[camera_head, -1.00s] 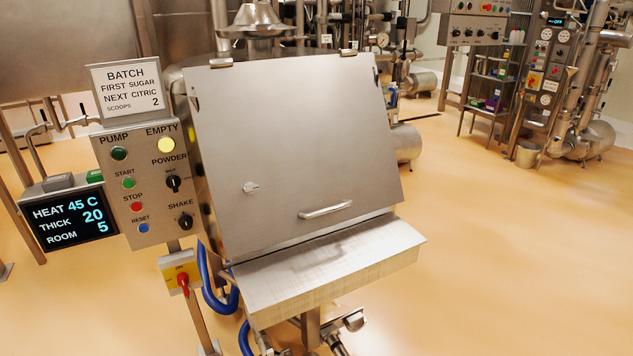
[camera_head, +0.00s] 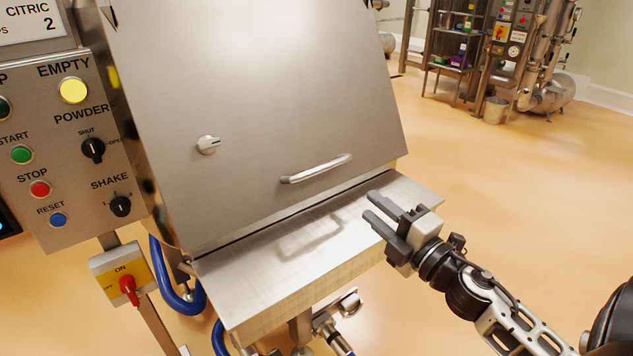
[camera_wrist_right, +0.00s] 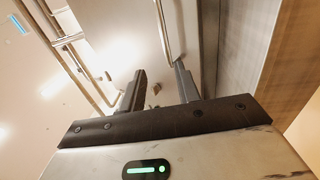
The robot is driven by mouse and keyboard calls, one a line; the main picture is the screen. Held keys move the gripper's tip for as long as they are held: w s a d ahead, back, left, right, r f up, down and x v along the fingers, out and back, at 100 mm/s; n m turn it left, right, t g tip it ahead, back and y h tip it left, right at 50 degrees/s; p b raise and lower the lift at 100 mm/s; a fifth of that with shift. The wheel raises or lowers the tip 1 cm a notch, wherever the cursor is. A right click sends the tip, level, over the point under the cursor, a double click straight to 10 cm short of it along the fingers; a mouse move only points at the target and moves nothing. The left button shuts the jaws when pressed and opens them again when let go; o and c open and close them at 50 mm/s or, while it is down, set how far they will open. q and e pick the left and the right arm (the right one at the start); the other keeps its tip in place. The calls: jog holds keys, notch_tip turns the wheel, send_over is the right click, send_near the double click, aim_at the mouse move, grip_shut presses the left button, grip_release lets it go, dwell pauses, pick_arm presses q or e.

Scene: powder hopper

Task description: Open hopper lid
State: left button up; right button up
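The hopper lid (camera_head: 250,90) is a large sloping steel panel, and it lies shut. Its bar handle (camera_head: 318,168) is near the lower edge, and a small round latch knob (camera_head: 208,144) sits to the left. My right gripper (camera_head: 372,206) is in front of the lid, to the right of and below the handle, over the steel ledge (camera_head: 290,275). Its two fingers are apart with nothing between them, and it does not touch the handle. The right wrist view shows the open fingers (camera_wrist_right: 160,68) with a curved metal bar beyond them. My left gripper is not in view.
A control panel (camera_head: 75,215) with a lit yellow EMPTY lamp (camera_head: 74,91) stands left of the lid. A red switch (camera_head: 129,290) and blue hoses (camera_head: 165,275) are below it. The floor to the right is clear. Racks and pipework stand far back.

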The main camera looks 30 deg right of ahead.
aim_at(321, 169)
jog(key=w, duration=0.5)
jog(key=w+p, duration=0.1)
jog(key=w, duration=0.4)
jog(key=w+a+p, duration=0.1)
jog(key=w, duration=0.5)
jog(key=shift+a+r, duration=0.1)
jog(key=shift+r, duration=0.2)
grip_shut()
